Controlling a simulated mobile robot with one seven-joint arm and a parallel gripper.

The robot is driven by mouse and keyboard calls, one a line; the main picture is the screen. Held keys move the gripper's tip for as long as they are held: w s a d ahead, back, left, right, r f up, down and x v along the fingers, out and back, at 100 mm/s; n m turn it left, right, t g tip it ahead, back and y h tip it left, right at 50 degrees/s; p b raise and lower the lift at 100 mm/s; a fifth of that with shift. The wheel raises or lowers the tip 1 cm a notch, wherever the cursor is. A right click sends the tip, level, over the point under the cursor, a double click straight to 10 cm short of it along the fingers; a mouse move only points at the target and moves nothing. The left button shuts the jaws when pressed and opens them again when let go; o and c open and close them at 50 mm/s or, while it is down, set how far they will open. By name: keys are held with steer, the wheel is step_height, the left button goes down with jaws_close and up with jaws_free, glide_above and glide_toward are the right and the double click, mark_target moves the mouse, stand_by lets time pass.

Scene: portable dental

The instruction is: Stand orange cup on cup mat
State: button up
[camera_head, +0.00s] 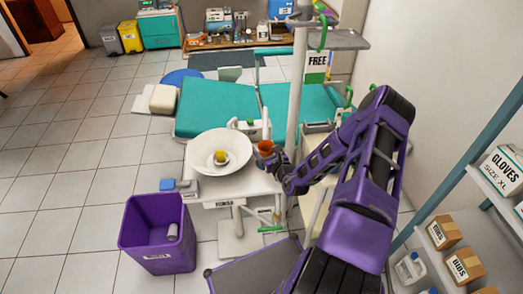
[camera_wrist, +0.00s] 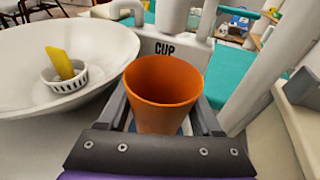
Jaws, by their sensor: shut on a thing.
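The orange cup (camera_wrist: 165,85) stands upright and open-topped in the wrist view, between the two fingers of my gripper (camera_wrist: 162,115). My gripper is shut on it. In the head view the orange cup (camera_head: 265,147) is just right of the white basin, at the end of my arm, with my gripper (camera_head: 271,158) at its side. A white panel marked CUP (camera_wrist: 166,50) stands right behind the cup. A sliver of blue shows beside the cup's lower part; I cannot tell if it is the cup mat. The cup's base is hidden, so its contact below is unclear.
The white basin (camera_wrist: 95,28) holds a small strainer with a yellow piece (camera_wrist: 60,62), left of the cup. A white post (camera_head: 297,90) rises close behind my gripper. The teal dental chair (camera_head: 215,105) lies beyond. A purple bin (camera_head: 150,245) stands at lower left.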

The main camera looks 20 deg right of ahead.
steer(key=shift+w+f, duration=0.3)
steer(key=shift+f, duration=0.45)
steer(key=shift+f, duration=0.15)
steer(key=o, duration=1.3)
steer(key=shift+r, duration=0.25)
steer(key=s, duration=0.4)
steer(key=s+r, duration=0.1)
steer(key=s, duration=0.2)
steer(key=s+r, duration=0.1)
steer(key=s, duration=0.3)
steer(key=shift+s+d, duration=0.25)
steer(key=shift+s, duration=0.05)
steer(key=shift+s+r, duration=0.1)
steer(key=shift+s, duration=0.05)
steer(key=shift+a, duration=0.1)
